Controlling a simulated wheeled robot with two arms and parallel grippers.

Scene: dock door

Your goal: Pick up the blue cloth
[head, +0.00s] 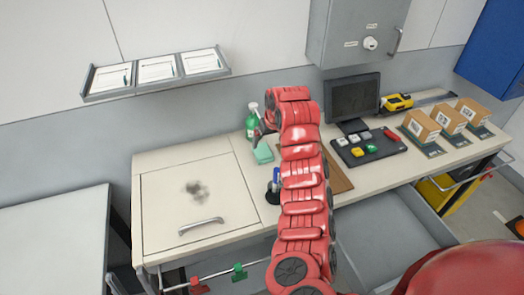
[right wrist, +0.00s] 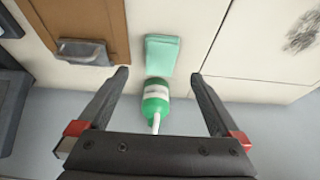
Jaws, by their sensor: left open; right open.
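No plainly blue cloth shows. A folded teal-green cloth (head: 263,152) lies flat on the bench, right of the hatch panel and in front of the green spray bottle (head: 251,122). In the right wrist view the cloth (right wrist: 162,54) lies beyond the fingertips, between their lines, and nothing grips it. My right gripper (right wrist: 160,75) is open and empty. The spray bottle (right wrist: 155,103) shows between its spread fingers; I cannot tell how far apart they are in height. In the head view my red right arm hides most of this gripper. My left gripper is not in view.
A brown board (right wrist: 85,20) lies beside the cloth, partly behind my arm in the head view. A monitor (head: 354,100), a dark tray of small blocks (head: 368,147) and cartons (head: 420,126) stand to the right. The hatch panel (head: 170,215) with a dark smudge is clear.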

